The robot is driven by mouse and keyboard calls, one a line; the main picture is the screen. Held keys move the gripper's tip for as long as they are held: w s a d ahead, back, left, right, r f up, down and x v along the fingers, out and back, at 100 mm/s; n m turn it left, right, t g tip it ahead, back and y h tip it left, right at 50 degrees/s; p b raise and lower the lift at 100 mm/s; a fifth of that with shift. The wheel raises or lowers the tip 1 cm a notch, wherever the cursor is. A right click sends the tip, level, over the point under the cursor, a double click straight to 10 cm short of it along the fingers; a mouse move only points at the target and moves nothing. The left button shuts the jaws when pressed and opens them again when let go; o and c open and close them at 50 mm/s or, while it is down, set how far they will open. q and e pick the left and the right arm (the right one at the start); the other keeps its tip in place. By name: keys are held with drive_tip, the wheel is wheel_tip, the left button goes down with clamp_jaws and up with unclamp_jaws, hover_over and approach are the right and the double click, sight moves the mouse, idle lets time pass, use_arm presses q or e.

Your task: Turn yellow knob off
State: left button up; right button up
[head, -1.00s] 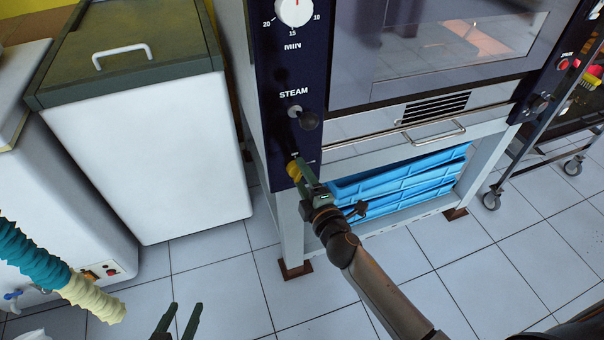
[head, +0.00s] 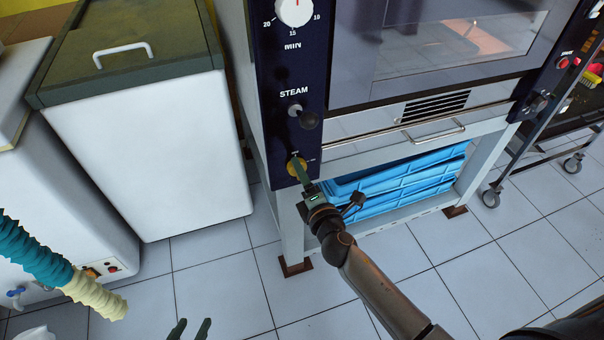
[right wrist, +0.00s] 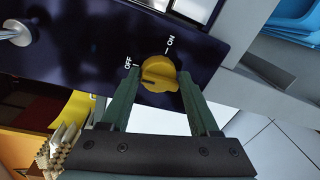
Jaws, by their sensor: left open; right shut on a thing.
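The yellow knob (head: 296,165) is low on the oven's dark control panel, below the STEAM lever. In the right wrist view the knob (right wrist: 159,73) sits between ON and OFF labels. A dark mark on its grip bar is at the left end, on the OFF side and away from ON. My right gripper (head: 302,172) is at the knob, with a finger on either side (right wrist: 158,98), shut on it. The fingers partly cover the knob in the head view. My left gripper (head: 190,328) is open and empty at the bottom edge, over the floor.
The STEAM lever (head: 304,117) and a white timer dial (head: 294,11) are above the knob. Blue crates (head: 400,190) stand under the oven. A white chest (head: 150,150) stands to the left. A teal and cream hose-like shape (head: 50,262) is at lower left.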

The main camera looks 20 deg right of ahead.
drive_tip(key=shift+w+r, duration=0.15)
drive_tip(key=shift+r, duration=0.25)
drive_tip(key=o, duration=1)
drive_tip(key=shift+c, duration=0.2)
drive_tip(key=shift+o, duration=1.6)
drive_tip(key=shift+f, duration=0.2)
use_arm(q)
drive_tip(key=shift+t, duration=0.8)
drive_tip(key=w+r, duration=0.2)
drive_tip(key=r, duration=0.1)
drive_tip(key=shift+w+a+r+b, duration=0.1)
drive_tip(key=shift+w+b, duration=0.2)
drive_tip(key=shift+b, duration=0.05)
use_arm(e)
drive_tip(key=s+r, duration=0.1)
drive_tip(key=s, duration=1.1)
drive_tip(key=shift+s+d+r, duration=0.15)
drive_tip(key=shift+s+d, duration=0.05)
drive_tip(key=shift+s, duration=0.1)
